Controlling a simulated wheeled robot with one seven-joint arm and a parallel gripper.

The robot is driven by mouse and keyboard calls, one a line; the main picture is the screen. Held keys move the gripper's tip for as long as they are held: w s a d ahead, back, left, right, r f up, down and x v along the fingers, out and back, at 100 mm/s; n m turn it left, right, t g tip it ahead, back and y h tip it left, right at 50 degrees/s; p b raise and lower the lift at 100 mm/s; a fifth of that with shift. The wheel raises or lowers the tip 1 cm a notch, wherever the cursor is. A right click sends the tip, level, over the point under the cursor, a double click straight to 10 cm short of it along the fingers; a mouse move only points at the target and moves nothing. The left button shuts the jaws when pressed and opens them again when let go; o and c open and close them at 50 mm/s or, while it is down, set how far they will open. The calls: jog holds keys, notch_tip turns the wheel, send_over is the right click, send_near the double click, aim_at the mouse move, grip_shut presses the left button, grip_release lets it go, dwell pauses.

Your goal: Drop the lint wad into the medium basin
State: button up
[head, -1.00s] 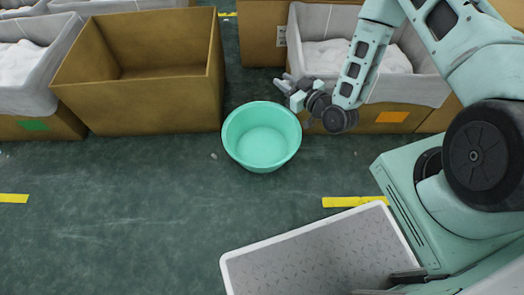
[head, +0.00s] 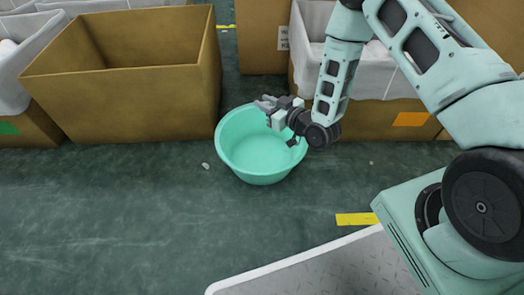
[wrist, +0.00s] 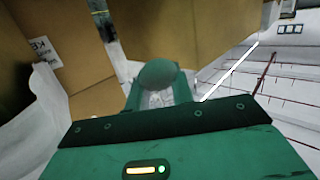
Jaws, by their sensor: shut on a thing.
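The mint-green basin (head: 258,160) stands on the dark green floor in the head view, and the visible part of its inside looks empty. My gripper (head: 263,104) is above the far part of the basin, and my wrist covers part of its far right rim. In the wrist view a rounded grey-green thing (wrist: 158,73), which I take to be the lint wad, sits between the fingertips of my gripper (wrist: 158,88), which is shut on it. The wad cannot be told apart from the fingers in the head view.
An open, empty-looking brown box (head: 120,105) stands behind and left of the basin. A lined box with an orange label (head: 411,119) stands behind and right. A small pale bit (head: 206,166) lies on the floor left of the basin.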

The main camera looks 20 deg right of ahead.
notch_tip(320, 180, down, 6)
jog(key=b, duration=0.4)
jog(key=shift+r, duration=0.25)
jog(key=o, duration=1)
jog(key=shift+r, duration=0.15)
notch_tip(320, 180, up, 10)
jog(key=p, duration=0.6)
jog(key=shift+p, duration=0.35)
